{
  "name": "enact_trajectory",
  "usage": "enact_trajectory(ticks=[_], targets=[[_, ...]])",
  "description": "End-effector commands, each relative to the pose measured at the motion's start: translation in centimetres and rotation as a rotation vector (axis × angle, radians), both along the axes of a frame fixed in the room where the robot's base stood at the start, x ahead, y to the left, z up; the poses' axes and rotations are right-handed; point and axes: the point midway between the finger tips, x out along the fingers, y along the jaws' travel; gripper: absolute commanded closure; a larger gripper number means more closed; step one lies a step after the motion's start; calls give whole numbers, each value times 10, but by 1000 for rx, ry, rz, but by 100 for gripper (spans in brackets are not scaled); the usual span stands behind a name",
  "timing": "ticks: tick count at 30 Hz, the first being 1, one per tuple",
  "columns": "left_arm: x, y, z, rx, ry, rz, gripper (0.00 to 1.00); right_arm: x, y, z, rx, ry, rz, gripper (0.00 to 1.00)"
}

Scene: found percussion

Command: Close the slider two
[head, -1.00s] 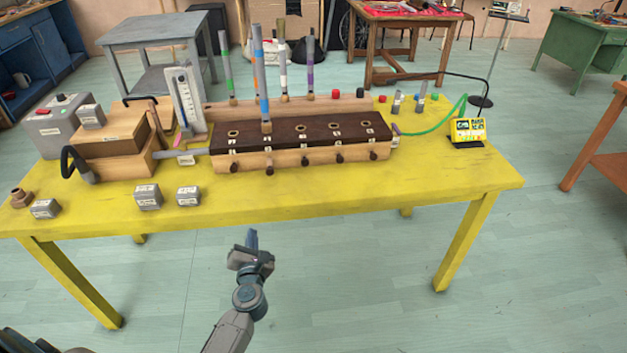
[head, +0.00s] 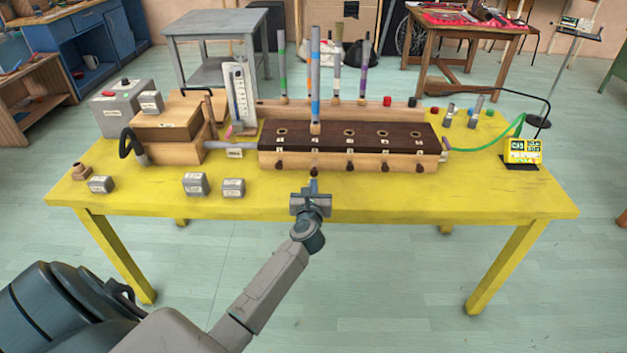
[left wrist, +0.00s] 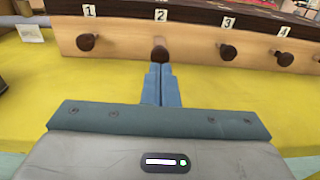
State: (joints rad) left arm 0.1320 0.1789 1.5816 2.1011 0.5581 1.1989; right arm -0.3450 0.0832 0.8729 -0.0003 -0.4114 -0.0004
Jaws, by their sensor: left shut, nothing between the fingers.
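The wooden chest (head: 375,160) with a dark top has a row of round dark knobs on its front, under white number labels. Slider two's knob (head: 314,170) sits under the label 2 and also shows in the left wrist view (left wrist: 159,53). A tall grey pipe with blue and orange bands (head: 315,80) stands upright at position two. My left gripper (head: 313,185) is shut and empty, just in front of knob two. In the left wrist view its fingertips (left wrist: 160,72) point at the knob; I cannot tell whether they touch. My right gripper is not in view.
Knob one (left wrist: 87,42) and knob three (left wrist: 227,51) flank knob two. Small grey blocks (head: 195,184) lie on the yellow table (head: 390,203) to the left. A small yellow display (head: 523,151) stands at the right. The table's front strip before the chest is clear.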

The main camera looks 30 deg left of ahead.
Motion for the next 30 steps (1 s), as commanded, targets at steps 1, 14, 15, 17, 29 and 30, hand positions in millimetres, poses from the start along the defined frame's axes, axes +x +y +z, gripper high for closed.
enact_trajectory(ticks=[1, 14, 15, 17, 29, 30], targets=[[7, 4, 1, 1, 1, 1, 100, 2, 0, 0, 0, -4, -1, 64], [23, 14, -2, 0, 1, 0, 100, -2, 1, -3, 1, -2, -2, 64], [23, 14, -2, 0, 1, 0, 100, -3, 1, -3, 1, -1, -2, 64], [23, 14, -2, 0, 1, 0, 100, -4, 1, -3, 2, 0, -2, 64], [55, 33, -2, 2, 0, 0, 100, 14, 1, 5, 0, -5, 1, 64], [56, 34, -2, 3, 1, 0, 100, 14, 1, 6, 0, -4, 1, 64]])
